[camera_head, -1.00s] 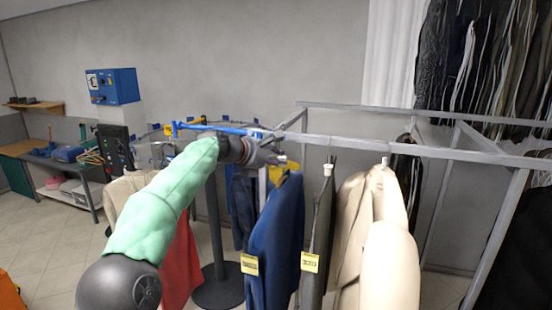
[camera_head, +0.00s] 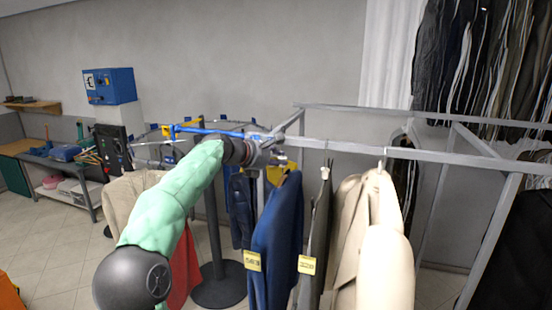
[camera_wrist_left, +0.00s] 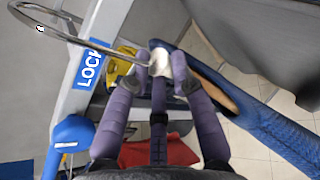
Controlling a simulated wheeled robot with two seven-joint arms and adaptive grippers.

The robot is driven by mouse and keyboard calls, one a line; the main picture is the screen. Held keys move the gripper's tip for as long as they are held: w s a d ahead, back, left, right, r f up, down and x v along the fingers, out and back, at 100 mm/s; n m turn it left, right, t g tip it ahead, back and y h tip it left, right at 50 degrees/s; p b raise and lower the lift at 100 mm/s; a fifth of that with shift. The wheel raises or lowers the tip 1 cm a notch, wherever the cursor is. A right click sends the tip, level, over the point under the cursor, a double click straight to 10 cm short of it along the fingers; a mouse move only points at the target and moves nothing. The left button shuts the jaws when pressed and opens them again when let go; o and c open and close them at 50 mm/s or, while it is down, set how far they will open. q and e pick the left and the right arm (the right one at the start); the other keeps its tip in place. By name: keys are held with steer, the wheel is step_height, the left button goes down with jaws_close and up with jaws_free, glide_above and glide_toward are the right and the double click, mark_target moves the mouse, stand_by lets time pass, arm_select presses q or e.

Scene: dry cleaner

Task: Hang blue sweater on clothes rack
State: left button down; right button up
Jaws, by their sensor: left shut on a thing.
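The blue sweater (camera_head: 277,240) hangs upright on a hanger below my left gripper (camera_head: 280,157), at the left end of the clothes rack's front rail (camera_head: 340,146). My left gripper's purple fingers are shut on the white hanger neck (camera_wrist_left: 160,62) in the left wrist view. The metal hook (camera_wrist_left: 90,44) curves left from it, across the rail (camera_wrist_left: 98,30) with the blue LOCK label. I cannot tell whether the hook rests on the rail. Blue fabric of the sweater (camera_wrist_left: 265,125) shows at the right there. My right gripper is not in view.
A dark garment (camera_head: 317,235) and a cream coat (camera_head: 362,225) hang just right of the sweater. A round rack with jeans (camera_head: 240,208) and a red garment (camera_head: 184,268) stands behind my arm. A blue bar (camera_head: 205,132) sticks out left of the rail.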

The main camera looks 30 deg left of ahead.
arm_select(q)
steer(key=shift+w+a+r+p, duration=0.1)
steer(key=shift+w+a+p, duration=0.15)
steer(key=shift+w+p, duration=0.55)
steer(key=shift+w+a+r+p, duration=0.1)
steer(key=shift+w+a+p, duration=0.1)
steer(key=shift+w+p, duration=0.6)
steer(key=shift+f, duration=0.25)
steer(key=shift+f+b, duration=0.95)
steer(key=shift+f, duration=0.4)
steer(key=shift+f, duration=0.25)
